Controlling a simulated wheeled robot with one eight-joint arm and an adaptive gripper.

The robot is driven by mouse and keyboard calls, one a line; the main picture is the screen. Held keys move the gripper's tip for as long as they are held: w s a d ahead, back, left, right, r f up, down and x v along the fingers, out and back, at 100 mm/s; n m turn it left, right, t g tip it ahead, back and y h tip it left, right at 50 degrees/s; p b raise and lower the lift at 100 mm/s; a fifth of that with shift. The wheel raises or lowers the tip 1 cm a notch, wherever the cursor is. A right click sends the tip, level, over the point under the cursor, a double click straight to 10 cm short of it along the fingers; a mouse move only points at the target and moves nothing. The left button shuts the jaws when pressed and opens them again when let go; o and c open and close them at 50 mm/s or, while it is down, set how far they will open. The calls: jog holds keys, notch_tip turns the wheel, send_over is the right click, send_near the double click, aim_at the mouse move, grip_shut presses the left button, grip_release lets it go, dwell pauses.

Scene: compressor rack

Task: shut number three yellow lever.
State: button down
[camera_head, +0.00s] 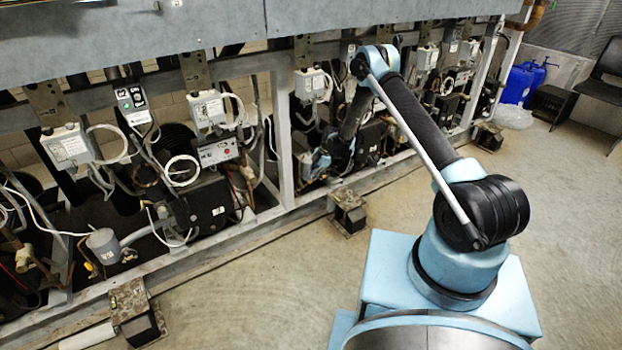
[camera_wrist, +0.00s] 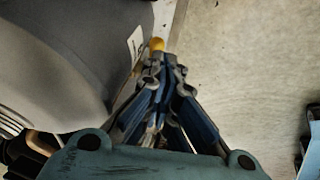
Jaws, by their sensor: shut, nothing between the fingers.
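A small yellow lever tip (camera_wrist: 157,44) shows in the wrist view, just beyond my gripper (camera_wrist: 160,66). My gripper's fingers are shut together and empty, with their tips at or very close to the yellow tip; I cannot tell whether they touch it. The rest of the lever is hidden behind the fingers. In the head view my gripper (camera_head: 318,162) is low inside the rack, beside the compressors. No yellow lever can be made out there, and no number three can be read.
A large dark rounded compressor housing (camera_wrist: 75,45) lies close left of my fingers, with a pale frame rail beyond. The rack's upright post (camera_head: 283,140) and lower rail (camera_head: 250,222) stand near my arm. Open floor (camera_head: 300,290) lies in front of the rack.

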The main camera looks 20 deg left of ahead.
jog(key=shift+w+d+f, duration=0.5)
jog(key=shift+w+f, duration=0.05)
jog(key=shift+f, duration=0.25)
jog(key=shift+s+a, duration=0.1)
dwell(0.4)
jog(key=shift+s+a+r, duration=0.25)
jog(key=shift+s+a, duration=0.1)
jog(key=shift+s, duration=0.1)
